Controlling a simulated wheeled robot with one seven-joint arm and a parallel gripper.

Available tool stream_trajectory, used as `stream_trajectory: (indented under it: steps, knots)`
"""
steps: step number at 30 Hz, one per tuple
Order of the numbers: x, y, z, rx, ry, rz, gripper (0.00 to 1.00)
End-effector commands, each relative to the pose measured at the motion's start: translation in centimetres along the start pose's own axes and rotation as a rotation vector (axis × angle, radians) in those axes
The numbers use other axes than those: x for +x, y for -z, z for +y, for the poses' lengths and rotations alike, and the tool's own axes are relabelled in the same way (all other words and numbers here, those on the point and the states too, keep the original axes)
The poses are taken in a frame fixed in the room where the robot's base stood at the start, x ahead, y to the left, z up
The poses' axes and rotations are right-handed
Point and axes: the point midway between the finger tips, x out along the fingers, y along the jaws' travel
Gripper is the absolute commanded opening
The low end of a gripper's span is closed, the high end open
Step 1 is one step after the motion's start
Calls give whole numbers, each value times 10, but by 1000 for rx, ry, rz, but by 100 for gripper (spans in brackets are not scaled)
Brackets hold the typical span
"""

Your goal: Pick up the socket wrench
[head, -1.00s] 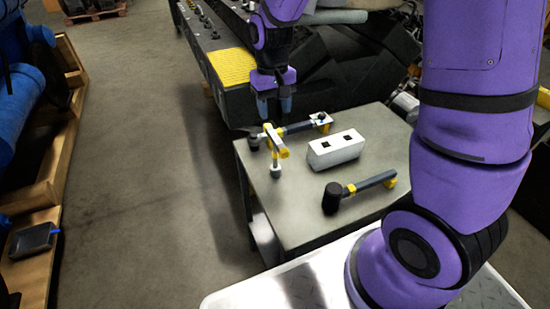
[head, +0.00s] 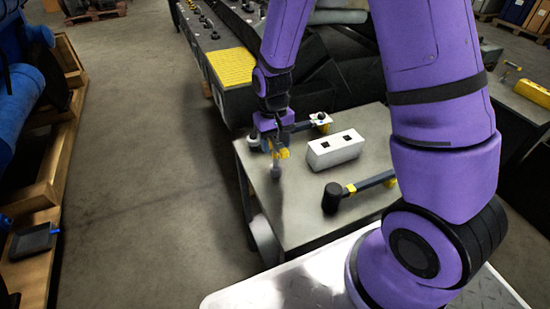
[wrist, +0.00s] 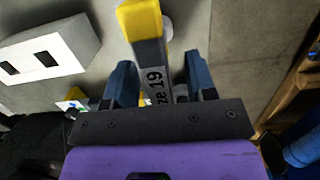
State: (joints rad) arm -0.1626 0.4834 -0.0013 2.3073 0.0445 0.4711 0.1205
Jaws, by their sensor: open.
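The socket wrench (head: 283,154) has a yellow end and a grey shaft, and is at the left part of the grey table (head: 245,160). In the wrist view its grey handle (wrist: 153,62), marked "ze 19", runs between my two blue fingers. My gripper (head: 274,146) is over the wrench in the head view and covers part of it. My gripper (wrist: 161,70) is open in the wrist view, with a finger on each side of the handle. I cannot tell whether either finger touches it.
A white box (head: 335,150) with dark square holes stands to the right of the wrench. A black-headed mallet (head: 332,196) lies nearer the front. Another dark-handled tool with a yellow part (head: 324,128) lies behind. The left table edge is close to the wrench.

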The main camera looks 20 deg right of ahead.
Motion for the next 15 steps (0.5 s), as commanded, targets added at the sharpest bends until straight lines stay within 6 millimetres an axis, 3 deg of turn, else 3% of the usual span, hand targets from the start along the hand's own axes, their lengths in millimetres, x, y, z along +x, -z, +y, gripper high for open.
stream_trajectory:
  steps: [10, 15]
  knots:
    - [8, 0, 0, 0, 0, 1, 51]
    - [8, 0, 0, 0, 0, 1, 14]
